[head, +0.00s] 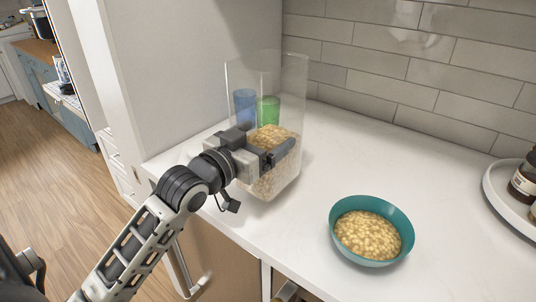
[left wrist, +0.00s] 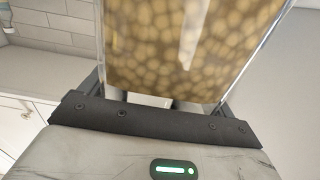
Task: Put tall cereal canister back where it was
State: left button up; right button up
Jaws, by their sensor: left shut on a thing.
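The tall clear cereal canister (head: 281,168) stands upright at the counter's left side in the head view, partly filled with tan cereal. My left gripper (head: 268,157) is shut on it, its fingers around the canister's lower half. In the left wrist view the canister (left wrist: 185,45) fills the upper middle, its cereal close to the camera, between the fingers of my left gripper (left wrist: 165,105). Whether its base touches the counter is hard to tell. My right gripper is not in view.
Blue (head: 245,108) and green (head: 268,110) cups show behind and through the canister. A teal bowl of cereal (head: 371,231) sits right of it near the front edge. A round white tray (head: 500,190) with bottles is far right. The white counter (head: 400,160) between is clear.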

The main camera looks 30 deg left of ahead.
pick_arm(q)
notch_tip(320, 180, down, 2)
jog(key=shift+w+f+b, duration=0.1)
jog(key=shift+b, duration=0.65)
jog(key=shift+f+b, duration=0.4)
jog(key=shift+b, duration=0.1)
jog(key=shift+r, duration=0.15)
